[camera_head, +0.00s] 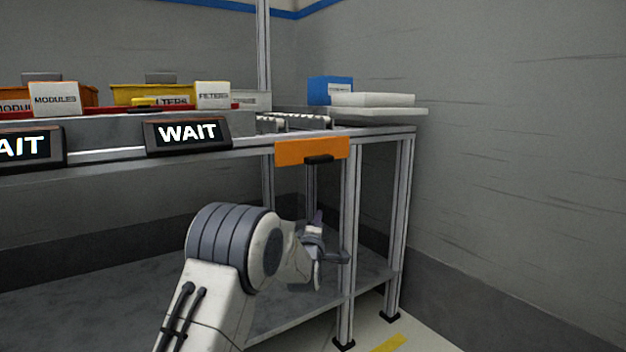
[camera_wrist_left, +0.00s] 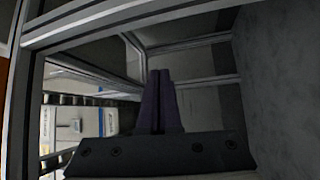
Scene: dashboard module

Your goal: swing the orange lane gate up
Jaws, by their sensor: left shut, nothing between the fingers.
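The orange lane gate (camera_head: 312,150) hangs down at the front edge of the bench, near its right end. A black handle (camera_head: 319,159) sits at its lower edge. My left gripper (camera_head: 340,257) is below the gate and apart from it, in front of the bench legs. In the left wrist view the left gripper's fingers (camera_wrist_left: 160,88) are together with nothing between them. An orange strip (camera_wrist_left: 4,75) shows at the left edge of that view; I cannot tell if it is the gate. My right gripper is not in view.
Roller lane (camera_head: 295,122) lies behind the gate. A blue box (camera_head: 330,90) and a white slab (camera_head: 380,110) stand at the back right. A WAIT sign (camera_head: 187,134) is left of the gate. Metal legs (camera_head: 350,240) stand beside my gripper. A lower shelf (camera_head: 290,310) is bare.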

